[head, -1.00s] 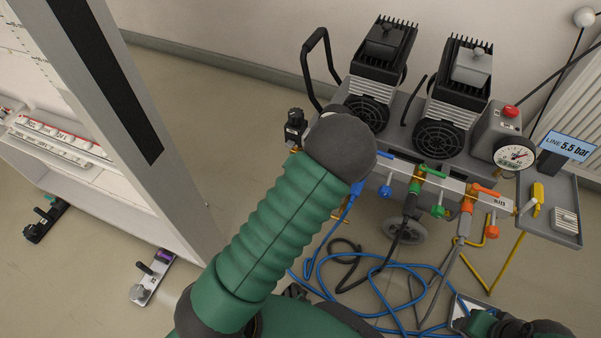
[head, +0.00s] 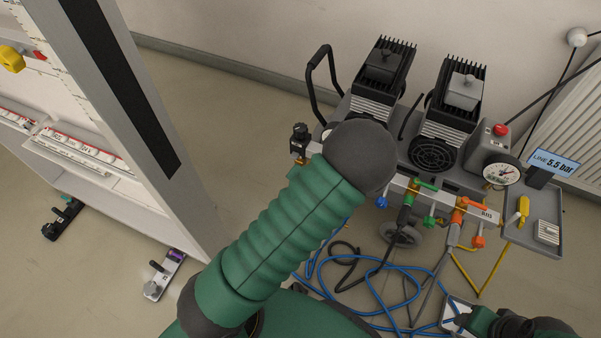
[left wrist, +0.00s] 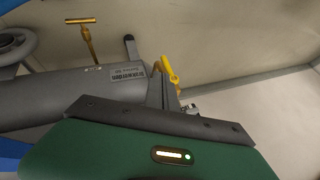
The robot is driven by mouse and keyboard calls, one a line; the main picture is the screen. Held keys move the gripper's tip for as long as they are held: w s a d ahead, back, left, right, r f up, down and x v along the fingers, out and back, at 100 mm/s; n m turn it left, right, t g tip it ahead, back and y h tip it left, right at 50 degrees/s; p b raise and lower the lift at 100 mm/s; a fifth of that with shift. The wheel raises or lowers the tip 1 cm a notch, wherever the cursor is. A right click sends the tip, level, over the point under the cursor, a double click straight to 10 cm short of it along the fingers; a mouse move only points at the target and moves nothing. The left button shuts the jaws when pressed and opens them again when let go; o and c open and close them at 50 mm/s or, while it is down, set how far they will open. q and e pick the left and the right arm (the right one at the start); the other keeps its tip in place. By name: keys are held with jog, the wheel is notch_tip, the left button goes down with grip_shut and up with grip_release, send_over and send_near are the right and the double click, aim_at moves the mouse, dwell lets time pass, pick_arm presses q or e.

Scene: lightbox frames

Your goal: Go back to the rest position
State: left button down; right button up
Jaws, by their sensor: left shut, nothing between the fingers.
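My left arm, with a green ribbed sleeve, rises from the bottom of the head view to a dark rounded joint in front of the compressor. Its gripper is hidden there. In the left wrist view the left gripper (left wrist: 163,92) is shut and empty, its dark fingers standing above the green gripper body. A grey tank with a label is behind it, and a yellow lever shows beside the fingertips. Whether they touch cannot be told. Part of my right arm, green and black, with what seems to be the right gripper (head: 466,320), shows at the bottom right; its fingers are unclear.
A twin-motor compressor (head: 433,155) with a gauge (head: 502,174), coloured valves and a side tray (head: 545,205) stands by the wall. Blue hoses (head: 385,272) lie looped on the floor.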

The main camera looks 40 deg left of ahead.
pick_arm(q)
jog(key=s+d+r+g+h+p, duration=0.1)
jog(key=s+d+r+h, duration=0.2)
jog(key=s+d+r, duration=0.4)
jog(key=s+d+r+g+h+p, duration=0.15)
jog(key=s+d+r, duration=0.25)
jog(key=d+r, duration=0.55)
notch_tip(320, 180, up, 36)
jog(key=m+p, duration=0.1)
jog(key=p, duration=3.4)
jog(key=shift+s+a+f+t+h, duration=0.25)
jog(key=shift+s+t+h, duration=0.1)
jog(key=shift+s+h, duration=0.1)
pick_arm(e)
jog(key=w+v, duration=0.3)
jog(key=v, duration=0.9)
jog(key=w+r+v, duration=0.1)
jog(key=w+v, duration=0.1)
jog(key=v, duration=1.1)
jog(key=w+r+v, duration=0.1)
jog(key=w+v, duration=0.2)
jog(key=v, duration=1)
jog(key=shift+w, duration=0.2)
pick_arm(q)
jog(key=shift+w, duration=0.1)
pick_arm(e)
jog(key=shift+r, duration=0.1)
